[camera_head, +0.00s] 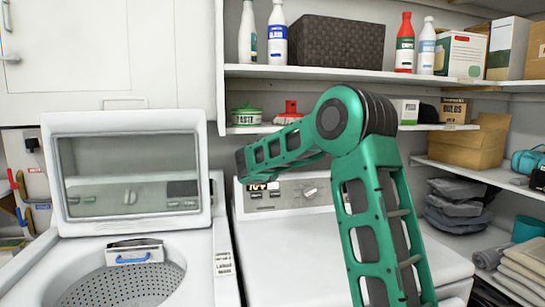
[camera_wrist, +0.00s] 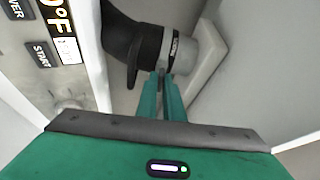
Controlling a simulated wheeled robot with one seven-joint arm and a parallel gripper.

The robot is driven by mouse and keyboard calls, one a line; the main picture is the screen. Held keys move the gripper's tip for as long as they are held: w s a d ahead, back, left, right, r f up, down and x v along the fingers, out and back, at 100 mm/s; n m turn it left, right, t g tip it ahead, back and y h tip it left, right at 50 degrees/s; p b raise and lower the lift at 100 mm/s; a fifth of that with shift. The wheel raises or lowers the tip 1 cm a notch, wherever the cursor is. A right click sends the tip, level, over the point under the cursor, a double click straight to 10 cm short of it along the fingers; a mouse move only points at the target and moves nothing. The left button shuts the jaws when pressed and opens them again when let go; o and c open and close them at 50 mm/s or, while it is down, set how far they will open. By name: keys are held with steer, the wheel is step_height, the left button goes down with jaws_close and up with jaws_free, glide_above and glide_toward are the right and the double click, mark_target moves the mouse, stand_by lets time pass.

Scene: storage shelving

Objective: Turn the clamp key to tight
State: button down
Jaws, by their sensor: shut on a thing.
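In the wrist view, a black elbow hose (camera_wrist: 133,48) meets a pale grey round pipe end (camera_wrist: 205,52). A clamp band with a small dark label (camera_wrist: 175,46) sits at the joint; its lettering is too small to read. My gripper (camera_wrist: 161,76) is at the lower edge of this joint, its two green fingers close together on a small grey piece, apparently the clamp key. The fingertips hide most of the key, so its turn position cannot be told. In the head view my green arm reaches behind the machines, and the gripper, hose and clamp are hidden.
A white control panel (camera_wrist: 55,60) stands close on the left in the wrist view, with a wall on the right. In the head view an open-lidded washer (camera_head: 128,225) stands left of a white dryer (camera_head: 310,235). A loaded shelf (camera_head: 350,72) hangs above my arm.

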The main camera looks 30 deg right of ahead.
steer(key=shift+d, duration=0.1)
steer(key=c, duration=1.9)
jaws_free()
steer(key=v, duration=1)
steer(key=shift+s+a, duration=0.25)
steer(key=shift+s, duration=0.05)
steer(key=shift+f, duration=0.1)
